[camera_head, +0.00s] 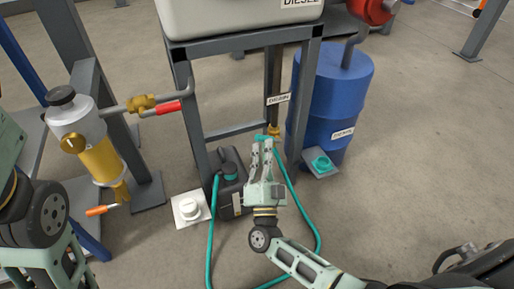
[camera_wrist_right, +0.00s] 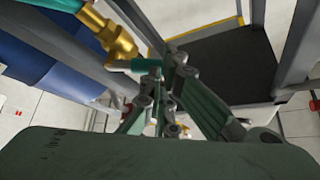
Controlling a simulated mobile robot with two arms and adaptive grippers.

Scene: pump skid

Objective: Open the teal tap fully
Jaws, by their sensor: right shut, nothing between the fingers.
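The teal tap is a brass valve body with a short teal lever. In the head view its brass body (camera_head: 274,131) shows under the tank frame, with a bit of teal lever (camera_head: 261,137) at my fingertips. In the right wrist view the brass body (camera_wrist_right: 118,42) is at upper left and the teal lever (camera_wrist_right: 144,65) sticks out sideways from it. My right gripper (camera_head: 262,144) is shut and empty, its tips (camera_wrist_right: 156,82) at the lever; I cannot tell whether they touch. My left arm shows at lower left, but its gripper is out of view.
A teal hose (camera_head: 319,235) loops over the floor near a dark jerrycan (camera_head: 229,190). A blue drum (camera_head: 335,95) stands right of the frame leg (camera_head: 297,130). A yellow filter unit (camera_head: 103,160) with an orange-handled valve stands left.

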